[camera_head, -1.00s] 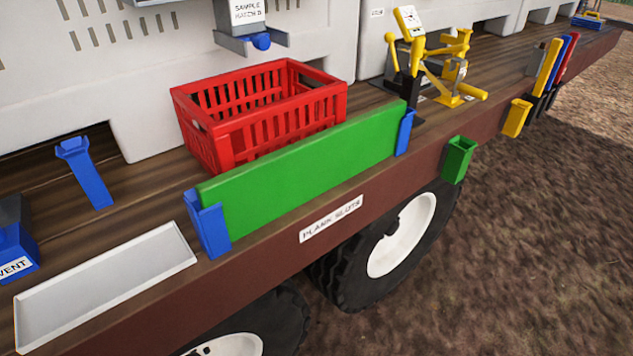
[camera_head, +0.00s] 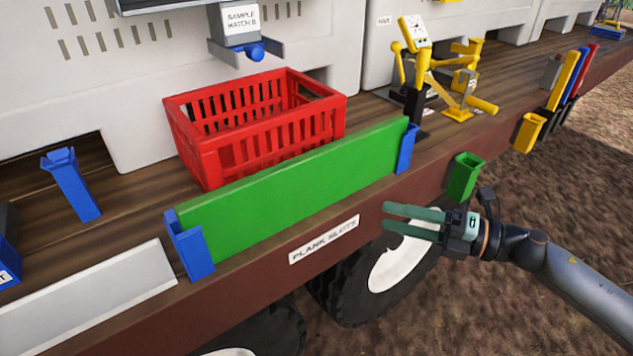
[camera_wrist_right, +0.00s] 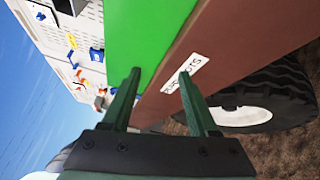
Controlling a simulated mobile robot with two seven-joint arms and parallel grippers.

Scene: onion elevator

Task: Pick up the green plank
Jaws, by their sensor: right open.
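The green plank (camera_head: 300,192) stands on edge along the front of the wagon bed, its ends held in two blue slot brackets, one at the left (camera_head: 191,248) and one at the right (camera_head: 406,149). My right gripper (camera_head: 385,217) is open and empty, in front of the wagon's brown side, right of the "PLANK SLOTS" label and below the plank's right end. In the right wrist view the plank (camera_wrist_right: 143,35) lies ahead of the open fingers (camera_wrist_right: 160,88), apart from them. My left gripper is not in view.
A red crate (camera_head: 225,147) stands right behind the plank. A green holder (camera_head: 464,177) and a yellow holder (camera_head: 529,131) hang on the wagon's side. A yellow device (camera_head: 440,75) stands behind right. A pale tray (camera_head: 90,300) lies at the left. Open ground is at right.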

